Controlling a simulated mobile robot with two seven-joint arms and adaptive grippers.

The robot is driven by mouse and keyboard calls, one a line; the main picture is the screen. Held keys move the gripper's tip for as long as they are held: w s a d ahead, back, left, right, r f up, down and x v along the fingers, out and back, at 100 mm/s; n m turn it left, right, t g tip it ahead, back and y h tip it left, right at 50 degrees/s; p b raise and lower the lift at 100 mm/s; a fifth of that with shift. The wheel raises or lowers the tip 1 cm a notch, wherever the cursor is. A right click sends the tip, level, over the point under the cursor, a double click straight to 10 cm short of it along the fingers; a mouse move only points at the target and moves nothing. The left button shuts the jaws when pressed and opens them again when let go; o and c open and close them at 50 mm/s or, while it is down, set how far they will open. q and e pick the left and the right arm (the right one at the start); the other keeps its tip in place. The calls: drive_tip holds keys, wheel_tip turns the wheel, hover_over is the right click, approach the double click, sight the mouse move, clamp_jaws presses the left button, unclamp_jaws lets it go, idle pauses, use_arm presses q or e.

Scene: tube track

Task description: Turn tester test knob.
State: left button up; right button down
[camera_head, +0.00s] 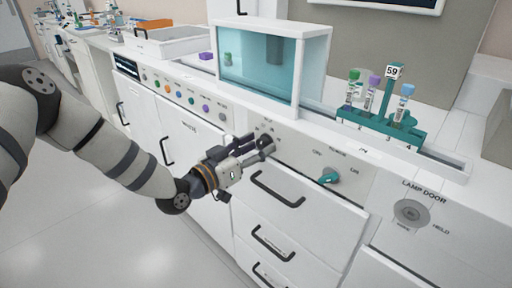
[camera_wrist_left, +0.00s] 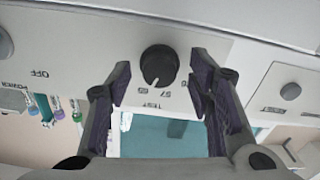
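The black round test knob (camera_wrist_left: 159,66) shows in the left wrist view on a pale panel, with a white pointer mark and upside-down TEST lettering by it. My left gripper (camera_wrist_left: 161,84) is open, with one dark finger on each side of the knob and a visible gap between each finger and the knob. In the head view my left gripper (camera_head: 262,146) is at the front panel below the glass-fronted tester box (camera_head: 313,68), and its fingers largely cover the knob there. My right gripper is in neither view.
A teal knob (camera_head: 328,177) is to the right on the same panel, and a grey lamp door dial (camera_head: 411,213) is farther right. A teal rack (camera_head: 381,124) holds several capped tubes on the counter. Drawer handles (camera_head: 277,190) stick out below the gripper. The floor (camera_head: 110,235) is clear.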

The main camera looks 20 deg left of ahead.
use_arm(q)
drive_tip(key=shift+s, duration=0.1)
drive_tip(key=v, duration=1.2)
drive_tip(key=s+d+f+n+g+y+p, duration=0.1)
drive_tip(key=s+d+f+g+y, duration=0.15)
drive_tip(key=s+f+g, duration=0.5)
drive_tip(key=s+d+f+n+g+y+p, duration=0.15)
drive_tip(key=s+d+f+g, duration=0.25)
drive_tip(key=s+f, duration=0.7)
drive_tip(key=s+a+f+g+y, duration=0.1)
drive_tip(key=s+g, duration=0.3)
drive_tip(key=s, duration=0.7)
drive_tip(key=s+a+f+g+y+p, duration=0.1)
drive_tip(key=s+a+g+y, duration=0.1)
drive_tip(key=s, duration=0.9)
drive_tip(key=shift+s+a+f+g, duration=0.2)
drive_tip(key=shift+a+f+g, duration=0.2)
drive_tip(key=shift+g, duration=0.45)
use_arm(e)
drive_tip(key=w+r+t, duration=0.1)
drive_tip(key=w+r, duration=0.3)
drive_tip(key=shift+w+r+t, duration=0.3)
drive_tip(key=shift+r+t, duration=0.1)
